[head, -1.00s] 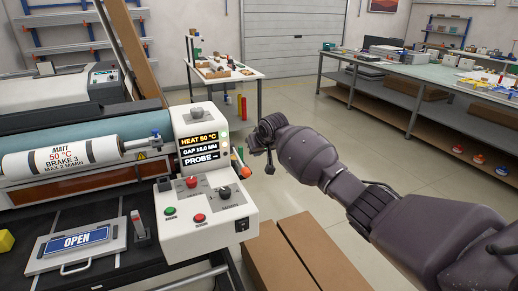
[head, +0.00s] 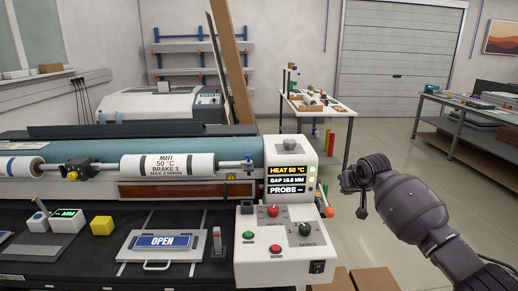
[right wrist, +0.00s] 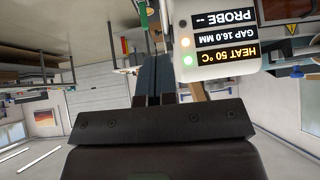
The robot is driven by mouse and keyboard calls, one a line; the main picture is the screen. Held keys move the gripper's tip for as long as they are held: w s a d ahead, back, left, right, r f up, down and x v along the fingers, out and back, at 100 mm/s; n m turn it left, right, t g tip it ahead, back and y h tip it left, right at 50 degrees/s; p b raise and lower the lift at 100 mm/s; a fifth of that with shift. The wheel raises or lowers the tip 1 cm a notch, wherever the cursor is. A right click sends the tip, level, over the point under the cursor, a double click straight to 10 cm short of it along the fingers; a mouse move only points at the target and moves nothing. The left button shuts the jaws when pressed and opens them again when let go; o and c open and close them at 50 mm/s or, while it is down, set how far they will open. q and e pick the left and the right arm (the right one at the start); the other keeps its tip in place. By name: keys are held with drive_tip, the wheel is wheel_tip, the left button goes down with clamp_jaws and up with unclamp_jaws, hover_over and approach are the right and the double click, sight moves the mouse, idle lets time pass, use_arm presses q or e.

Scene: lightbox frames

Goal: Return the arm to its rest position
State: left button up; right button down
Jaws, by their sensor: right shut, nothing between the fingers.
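My right arm comes in from the right in the head view, with its dark gripper (head: 352,182) raised in the air to the right of the laminator's control panel (head: 290,172). In the right wrist view the gripper's two fingers (right wrist: 153,80) are together with nothing between them. The panel display, upside down in that view, reads HEAT 50 °C, with a gap line and an empty PROBE line. In the head view the gripper appears apart from the panel. My left gripper is in neither view.
An OPEN sign plate (head: 162,243), a yellow block (head: 101,226) and a control box (head: 283,245) are in front. A small table (head: 318,104) stands behind, a workbench (head: 480,118) at right. Open floor lies between.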

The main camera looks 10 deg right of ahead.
drive_tip(key=w+a+r+n+t+y, duration=0.1)
drive_tip(key=a+r+n+t, duration=0.2)
drive_tip(key=a+r+t, duration=0.3)
drive_tip(key=s+a+f+n+t+y, duration=0.15)
drive_tip(key=s+a+f, duration=0.25)
drive_tip(key=s+f, duration=0.4)
drive_tip(key=s+f+m+g+h, duration=0.1)
drive_tip(key=s+f, duration=0.7)
drive_tip(key=s, duration=0.4)
drive_tip(key=s+d+f+m+g+h+b, duration=0.1)
drive_tip(key=s+f, duration=0.8)
drive_tip(key=s, duration=0.4)
drive_tip(key=s+d+f+m+g+h+b, duration=0.1)
drive_tip(key=s+f+g, duration=0.1)
drive_tip(key=s+f, duration=0.7)
drive_tip(key=s, duration=0.3)
drive_tip(key=shift+s, duration=0.25)
